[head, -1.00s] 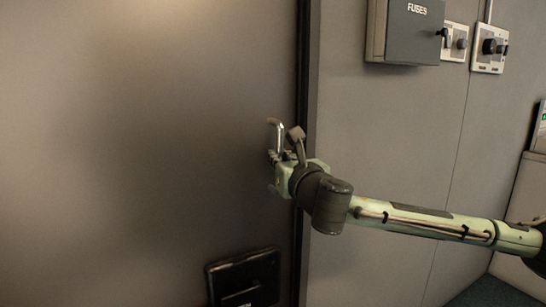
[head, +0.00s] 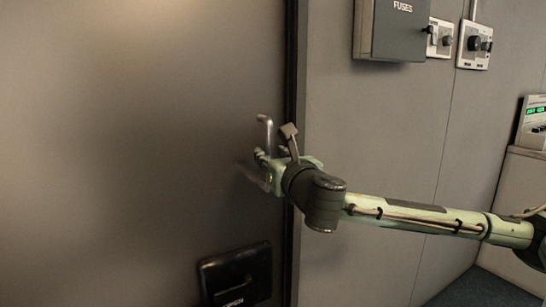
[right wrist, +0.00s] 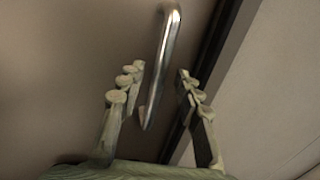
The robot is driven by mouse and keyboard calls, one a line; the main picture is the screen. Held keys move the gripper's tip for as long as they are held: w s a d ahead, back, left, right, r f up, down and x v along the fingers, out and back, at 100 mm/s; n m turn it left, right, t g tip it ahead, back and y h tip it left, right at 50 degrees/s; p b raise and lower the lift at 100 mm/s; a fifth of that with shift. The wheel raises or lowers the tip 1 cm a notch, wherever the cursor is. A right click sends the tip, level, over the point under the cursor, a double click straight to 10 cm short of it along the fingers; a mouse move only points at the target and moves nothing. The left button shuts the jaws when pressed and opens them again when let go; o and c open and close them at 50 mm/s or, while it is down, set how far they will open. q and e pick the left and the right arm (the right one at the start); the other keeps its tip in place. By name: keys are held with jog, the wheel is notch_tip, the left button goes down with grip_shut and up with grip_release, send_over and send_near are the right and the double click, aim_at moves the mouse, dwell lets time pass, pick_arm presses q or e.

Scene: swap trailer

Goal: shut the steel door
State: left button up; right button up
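The steel door (head: 120,150) is a large brown-grey panel filling the left of the head view. Its right edge meets a dark strip by the wall; I cannot tell whether it sits fully flush. A bent metal bar handle (head: 266,132) stands out near that edge. My right gripper (head: 262,170) is at the handle's lower part. In the right wrist view, the handle (right wrist: 162,65) hangs between the two spread fingers of the right gripper (right wrist: 158,88), with gaps visible on both sides. The right gripper is open. My left gripper is not in view.
A black panel (head: 236,276) marked OPEN is low on the door. Right of the door is a grey wall (head: 350,130) with a FUSES box (head: 392,30) and knob plates (head: 475,45). A device with green lights (head: 533,122) stands at the far right.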

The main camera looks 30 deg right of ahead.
notch_tip(320, 180, up, 10)
jog(key=shift+f, duration=0.1)
dwell(0.7)
